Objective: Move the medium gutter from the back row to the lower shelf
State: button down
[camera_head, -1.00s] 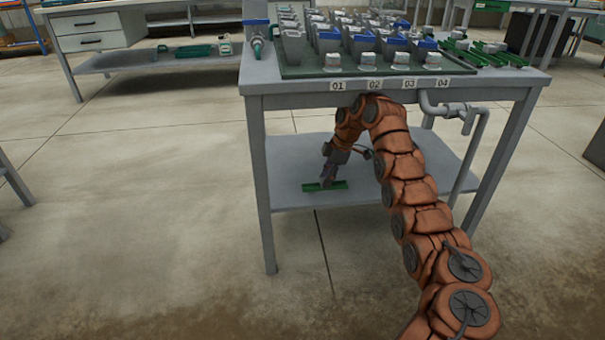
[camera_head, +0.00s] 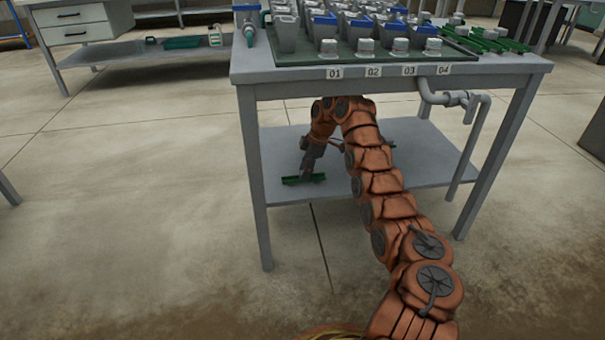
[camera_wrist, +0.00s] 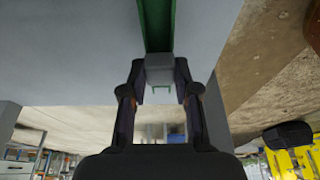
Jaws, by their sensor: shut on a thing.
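My gripper (camera_head: 305,174) is under the tabletop, over the left part of the grey lower shelf (camera_head: 430,165). It is shut on a green gutter (camera_head: 290,181), which lies crosswise low at the shelf. I cannot tell whether the gutter rests on the shelf or hangs just above it. In the wrist view, a grey block sits between the fingers of my gripper (camera_wrist: 158,70), and the green gutter (camera_wrist: 156,22) runs on beyond it. Part of the gutter is hidden by my gripper.
The tabletop (camera_head: 300,72) close above carries pots with blue parts (camera_head: 323,27), white-capped cups and green gutters (camera_head: 490,38) at the right. Table legs (camera_head: 252,180) and a grey pipe (camera_head: 470,102) flank the shelf. A small green piece shows behind my arm. The shelf's right part looks clear.

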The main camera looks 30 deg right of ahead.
jog(key=c, duration=0.9)
grip_release()
jog(key=shift+o, duration=0.2)
jog(key=shift+d+r+p, duration=0.15)
jog(key=shift+r+p, duration=0.55)
jog(key=s+d+p, duration=0.1)
jog(key=d, duration=0.2)
jog(key=s+d+p, duration=0.1)
jog(key=s+d, duration=0.1)
jog(key=d, duration=0.2)
jog(key=s+d+p, duration=0.2)
jog(key=d, duration=0.2)
